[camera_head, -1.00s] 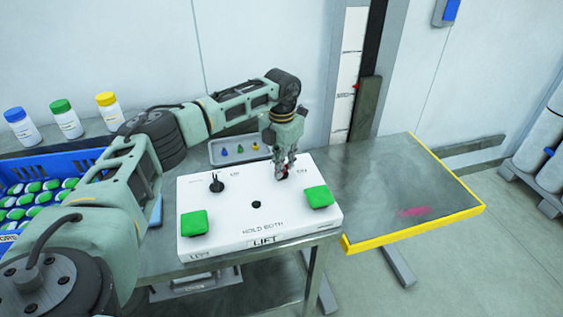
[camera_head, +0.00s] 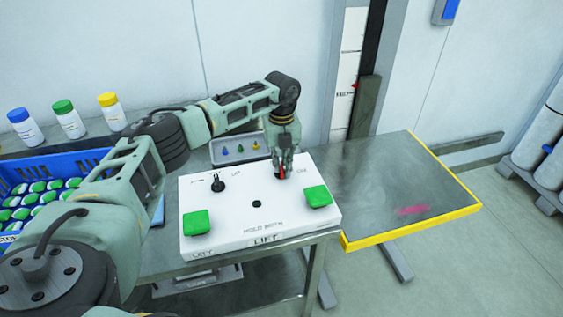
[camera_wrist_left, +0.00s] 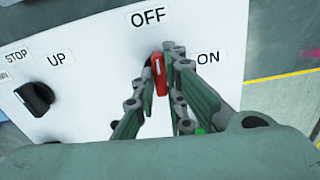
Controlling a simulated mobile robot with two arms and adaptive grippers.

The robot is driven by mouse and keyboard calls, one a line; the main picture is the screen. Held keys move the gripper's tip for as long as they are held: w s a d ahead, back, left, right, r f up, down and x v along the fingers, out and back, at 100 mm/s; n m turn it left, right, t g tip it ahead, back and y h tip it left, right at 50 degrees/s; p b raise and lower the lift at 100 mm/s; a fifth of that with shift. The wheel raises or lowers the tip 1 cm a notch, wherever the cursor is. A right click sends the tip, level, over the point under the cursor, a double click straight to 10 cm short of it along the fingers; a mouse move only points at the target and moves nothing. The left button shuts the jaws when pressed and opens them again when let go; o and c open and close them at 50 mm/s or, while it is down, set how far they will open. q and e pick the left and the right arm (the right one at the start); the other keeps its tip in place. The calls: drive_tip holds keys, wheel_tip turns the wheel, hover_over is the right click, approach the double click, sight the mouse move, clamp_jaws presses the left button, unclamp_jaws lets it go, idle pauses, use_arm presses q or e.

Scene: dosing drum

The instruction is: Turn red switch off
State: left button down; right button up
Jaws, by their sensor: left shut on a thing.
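The red switch (camera_wrist_left: 159,74) is a small red knob on the top of the white control box (camera_head: 227,217). In the left wrist view its upper end points toward the OFF label (camera_wrist_left: 148,17); the ON label (camera_wrist_left: 208,57) is to its right. It also shows as a bit of red in the head view (camera_head: 282,172). My left gripper (camera_head: 283,170) is shut on the red switch from above, with its fingertips (camera_wrist_left: 161,62) at both sides of it. My right gripper is not in view.
The box also carries a black knob (camera_head: 217,183) and two green buttons, left (camera_head: 197,222) and right (camera_head: 318,196). A grey tray (camera_head: 232,151) stands behind the box. A blue crate (camera_head: 60,170) is at the left. A yellow-edged platform (camera_head: 400,180) is at the right.

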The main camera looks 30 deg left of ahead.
sight(281, 167)
use_arm(q)
drive_tip(key=shift+w+a+r+n, duration=0.1)
drive_tip(key=shift+w+r+n, duration=0.1)
drive_tip(key=shift+n, duration=0.5)
drive_tip(key=c, duration=1.8)
unclamp_jaws()
drive_tip(key=shift+s+f, duration=0.1)
drive_tip(key=shift+s, duration=0.05)
wheel_tip(281, 167, up, 12)
